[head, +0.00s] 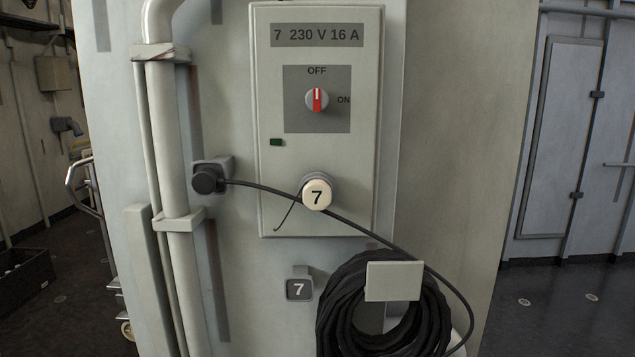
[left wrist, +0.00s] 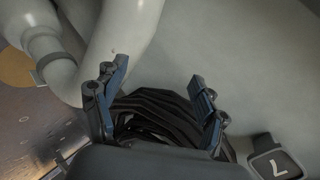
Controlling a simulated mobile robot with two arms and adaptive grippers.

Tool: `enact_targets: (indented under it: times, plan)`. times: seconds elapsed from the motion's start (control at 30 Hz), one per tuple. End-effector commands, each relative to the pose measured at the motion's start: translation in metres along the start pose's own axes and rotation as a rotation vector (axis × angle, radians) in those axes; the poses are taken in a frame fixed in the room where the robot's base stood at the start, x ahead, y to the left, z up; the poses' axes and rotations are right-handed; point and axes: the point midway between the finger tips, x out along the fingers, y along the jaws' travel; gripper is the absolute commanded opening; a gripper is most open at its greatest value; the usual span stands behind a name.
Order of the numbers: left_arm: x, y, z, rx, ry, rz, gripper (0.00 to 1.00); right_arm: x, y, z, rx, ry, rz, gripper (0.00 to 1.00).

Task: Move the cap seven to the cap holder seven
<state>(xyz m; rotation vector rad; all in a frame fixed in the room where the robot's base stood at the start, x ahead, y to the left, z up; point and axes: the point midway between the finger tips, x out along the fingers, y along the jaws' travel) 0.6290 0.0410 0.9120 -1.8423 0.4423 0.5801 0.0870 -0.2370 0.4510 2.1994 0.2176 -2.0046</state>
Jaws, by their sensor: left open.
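The cap seven (head: 317,195), a round cream cap marked 7, sits on the socket at the bottom of the grey switch box in the head view. A thin dark cord hangs beside it. The cap holder seven (head: 299,287), a small dark square block marked 7, is on the wall below and left of the cap. It also shows at the lower right of the left wrist view (left wrist: 278,162). My left gripper (left wrist: 158,83) is open, with a black cable coil showing beyond and between its fingers. Neither gripper shows in the head view.
The switch box (head: 265,190) has a red-and-white knob (head: 317,100). A black cable runs from a plug (head: 206,180) past the cap to the coil (head: 335,325), hung behind a pale plate (head: 394,281). A vertical pipe (head: 165,130) stands at left.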

Motion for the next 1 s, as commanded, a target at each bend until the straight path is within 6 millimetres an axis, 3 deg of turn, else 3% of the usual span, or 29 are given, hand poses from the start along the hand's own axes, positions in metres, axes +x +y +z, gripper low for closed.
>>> enact_targets:
  times: [0.03,0.2,0.4,0.5,0.7,0.83,1.0]
  plan:
    - [-0.019,-0.034,-0.02,0.029,0.018,-0.047,0.72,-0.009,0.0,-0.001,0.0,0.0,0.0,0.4]
    - [-0.084,-0.122,-0.071,0.133,0.049,-0.196,0.72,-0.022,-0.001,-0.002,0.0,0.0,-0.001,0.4]
    - [-0.182,-0.21,-0.119,0.234,0.073,-0.38,0.72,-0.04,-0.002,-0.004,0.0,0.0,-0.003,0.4]
    - [-0.233,-0.243,-0.135,0.272,0.08,-0.465,0.72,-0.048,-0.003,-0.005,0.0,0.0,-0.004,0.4]
    - [-0.307,-0.281,-0.15,0.318,0.083,-0.584,0.72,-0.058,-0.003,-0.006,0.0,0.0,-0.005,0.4]
    - [-0.328,-0.288,-0.152,0.33,0.084,-0.617,0.72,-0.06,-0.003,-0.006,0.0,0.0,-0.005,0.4]
    - [-0.333,-0.29,-0.152,0.333,0.084,-0.625,0.72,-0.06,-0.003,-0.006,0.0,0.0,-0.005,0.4]
